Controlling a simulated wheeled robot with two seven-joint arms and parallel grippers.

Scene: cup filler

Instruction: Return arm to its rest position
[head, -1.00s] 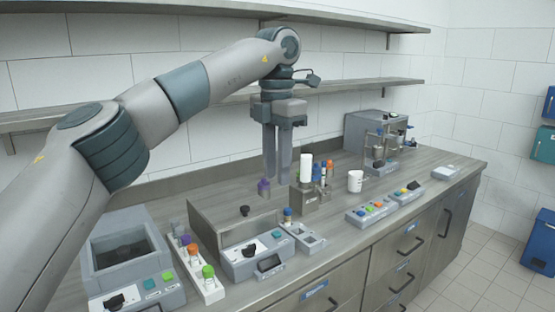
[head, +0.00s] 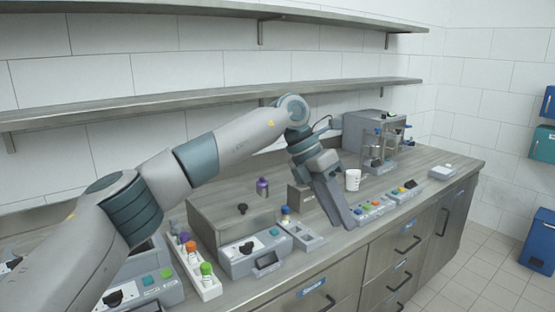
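My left arm reaches in from the left over the bench. Its gripper (head: 345,222) points down and to the right, with dark grey fingers above the front part of the bench, just left of the button panel (head: 376,212). The fingers overlap from this angle, so I cannot tell if there is a gap. I see nothing held at the tips. My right gripper is not in view.
A white mug (head: 353,180) stands close behind the gripper. A metal tube holder (head: 301,198) is partly hidden by it. A cup machine (head: 376,140) stands at the back right. A rack with colored caps (head: 208,286) is at front left. Wall shelves (head: 215,98) run behind.

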